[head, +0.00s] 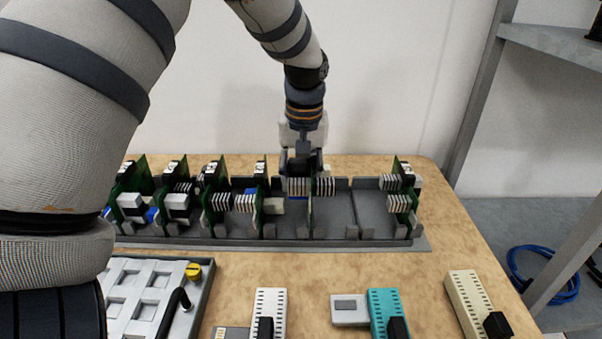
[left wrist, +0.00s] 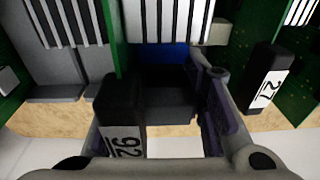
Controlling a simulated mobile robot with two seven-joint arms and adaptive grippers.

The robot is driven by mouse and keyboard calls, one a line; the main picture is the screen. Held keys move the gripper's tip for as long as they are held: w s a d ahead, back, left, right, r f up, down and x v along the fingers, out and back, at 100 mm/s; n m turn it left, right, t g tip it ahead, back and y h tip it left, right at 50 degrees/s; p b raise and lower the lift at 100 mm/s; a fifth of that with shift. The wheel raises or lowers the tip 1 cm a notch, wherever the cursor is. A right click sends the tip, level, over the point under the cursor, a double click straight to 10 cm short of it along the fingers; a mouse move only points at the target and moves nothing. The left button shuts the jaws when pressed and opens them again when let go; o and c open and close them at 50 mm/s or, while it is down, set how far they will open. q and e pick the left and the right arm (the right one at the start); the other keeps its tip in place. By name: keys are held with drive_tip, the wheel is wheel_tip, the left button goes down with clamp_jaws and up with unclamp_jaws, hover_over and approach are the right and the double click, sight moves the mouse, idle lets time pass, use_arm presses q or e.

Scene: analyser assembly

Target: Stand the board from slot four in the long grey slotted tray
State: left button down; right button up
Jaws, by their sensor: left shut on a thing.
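The long grey slotted tray (head: 340,243) lies across the table with several green boards upright in it. My left gripper (head: 303,172) is over the tray's back edge, right of its middle. It is shut on a green board (head: 312,210), which stands upright among the tray's dividers. In the left wrist view this board (left wrist: 108,35) shows as a green edge with a black end block (left wrist: 122,140) marked 92 by the fingers. Whether its lower edge is fully down is hidden. My right gripper is not in view.
A board with a block marked 27 (left wrist: 267,85) stands to the right in the left wrist view. An empty stretch of tray (head: 340,212) lies right of the held board. White (head: 270,305), teal (head: 384,305) and cream (head: 467,295) parts and a white panel (head: 130,290) lie in front.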

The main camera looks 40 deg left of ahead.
use_arm(q)
drive_tip(key=shift+f, duration=0.1)
drive_tip(key=shift+f, duration=0.5)
drive_tip(key=shift+f, duration=0.1)
idle(0.4)
drive_tip(key=shift+f, duration=0.6)
drive_tip(key=c, duration=0.9)
unclamp_jaws()
drive_tip(key=shift+c, duration=0.2)
drive_tip(key=shift+o, duration=0.6)
drive_tip(key=shift+r, duration=1.95)
